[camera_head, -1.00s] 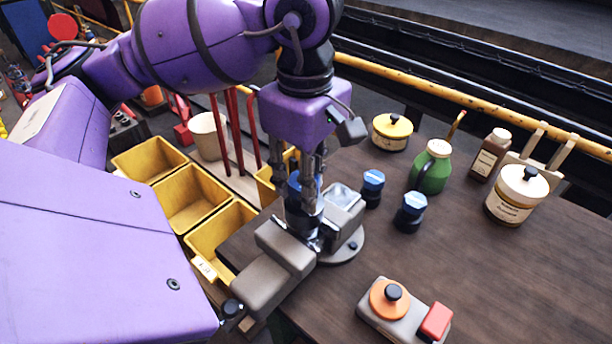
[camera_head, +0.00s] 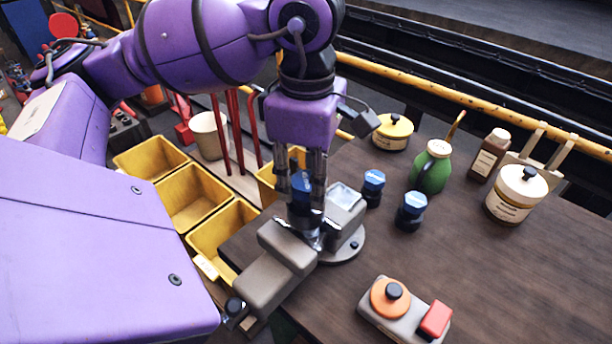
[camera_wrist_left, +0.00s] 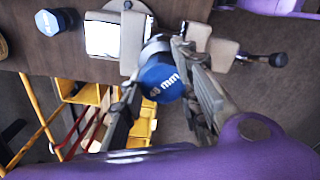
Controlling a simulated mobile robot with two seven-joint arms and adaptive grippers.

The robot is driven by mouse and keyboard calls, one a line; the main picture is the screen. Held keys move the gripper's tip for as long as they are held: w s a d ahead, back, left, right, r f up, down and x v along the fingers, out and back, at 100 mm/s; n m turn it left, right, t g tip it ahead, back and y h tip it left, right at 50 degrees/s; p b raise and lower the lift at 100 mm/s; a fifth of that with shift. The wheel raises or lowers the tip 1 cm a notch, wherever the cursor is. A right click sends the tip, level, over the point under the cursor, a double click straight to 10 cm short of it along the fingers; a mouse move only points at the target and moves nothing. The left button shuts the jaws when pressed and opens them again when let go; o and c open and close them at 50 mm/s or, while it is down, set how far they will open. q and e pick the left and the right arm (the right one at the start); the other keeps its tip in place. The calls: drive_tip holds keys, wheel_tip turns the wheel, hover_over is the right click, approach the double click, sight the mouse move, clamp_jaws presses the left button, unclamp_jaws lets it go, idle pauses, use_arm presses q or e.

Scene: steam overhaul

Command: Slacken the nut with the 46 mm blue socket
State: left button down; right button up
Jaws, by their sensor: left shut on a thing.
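My left gripper (camera_head: 305,222) points down over the grey vise (camera_head: 268,285) at the bench's left edge. It is shut on the blue-topped socket (camera_head: 302,187), which stands upright between the fingers, low at the vise jaws. In the left wrist view the blue socket (camera_wrist_left: 161,82) shows its size in white, which looks like 46 mm, with a finger on each side. The nut is hidden under the socket and fingers, so I cannot see how far the socket sits over it. My right gripper is not in view.
Two other blue-topped sockets (camera_head: 373,188) (camera_head: 411,211) stand right of the vise. A green oil can (camera_head: 431,172), jars and a brown bottle (camera_head: 489,155) stand behind. A control box (camera_head: 390,305) lies in front. Yellow bins (camera_head: 193,197) are at the left. The bench's right front is clear.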

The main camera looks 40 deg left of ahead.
use_arm(q)
drive_tip(key=shift+r+n, duration=0.1)
drive_tip(key=shift+n, duration=0.2)
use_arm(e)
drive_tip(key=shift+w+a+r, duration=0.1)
use_arm(q)
drive_tip(key=n, duration=0.3)
drive_tip(key=shift+p, duration=0.3)
drive_tip(key=shift+n, duration=0.3)
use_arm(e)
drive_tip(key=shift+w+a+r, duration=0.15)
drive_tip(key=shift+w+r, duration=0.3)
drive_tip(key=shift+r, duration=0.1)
use_arm(q)
drive_tip(key=shift+n, duration=0.7)
drive_tip(key=shift+d+n+p, duration=0.1)
drive_tip(key=shift+n+p, duration=0.25)
drive_tip(key=shift+n, duration=0.95)
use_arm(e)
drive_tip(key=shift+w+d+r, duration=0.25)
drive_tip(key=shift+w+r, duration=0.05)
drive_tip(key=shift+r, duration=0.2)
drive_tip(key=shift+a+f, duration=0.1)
use_arm(q)
drive_tip(key=shift+m, duration=0.4)
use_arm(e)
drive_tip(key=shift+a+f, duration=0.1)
